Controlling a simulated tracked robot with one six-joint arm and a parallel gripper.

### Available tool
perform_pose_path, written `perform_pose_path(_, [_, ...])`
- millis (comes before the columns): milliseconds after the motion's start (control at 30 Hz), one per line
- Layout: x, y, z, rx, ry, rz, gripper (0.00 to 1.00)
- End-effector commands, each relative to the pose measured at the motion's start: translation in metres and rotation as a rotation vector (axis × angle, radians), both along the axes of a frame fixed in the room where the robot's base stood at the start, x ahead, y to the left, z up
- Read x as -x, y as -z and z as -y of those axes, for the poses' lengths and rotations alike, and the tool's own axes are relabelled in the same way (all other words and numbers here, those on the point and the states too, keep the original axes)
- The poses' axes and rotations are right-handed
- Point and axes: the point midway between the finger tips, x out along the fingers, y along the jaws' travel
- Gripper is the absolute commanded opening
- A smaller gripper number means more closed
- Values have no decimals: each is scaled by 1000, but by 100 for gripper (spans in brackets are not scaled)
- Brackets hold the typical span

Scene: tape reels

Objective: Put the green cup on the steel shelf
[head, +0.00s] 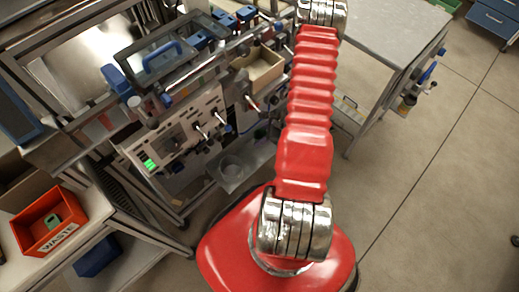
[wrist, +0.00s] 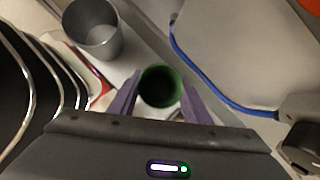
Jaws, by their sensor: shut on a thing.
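The green cup (wrist: 161,91) shows in the wrist view with its dark open mouth facing the camera. My gripper (wrist: 158,80) has its two purple fingers shut on it, one on each side. A pale strip of surface lies beside and below the cup; I cannot tell whether the cup touches it.
A grey metal cup (wrist: 93,30) stands left of the green cup in the wrist view. A blue cable (wrist: 205,82) runs at the right.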

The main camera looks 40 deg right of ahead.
Motion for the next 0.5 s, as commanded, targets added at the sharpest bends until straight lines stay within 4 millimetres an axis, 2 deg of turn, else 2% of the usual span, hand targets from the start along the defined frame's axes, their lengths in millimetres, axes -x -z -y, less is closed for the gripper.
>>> perform_pose_path(300, [0,42,-1,-2,0,-1,22])
perform_pose_path(500, [0,51,0,0,-1,0,22])
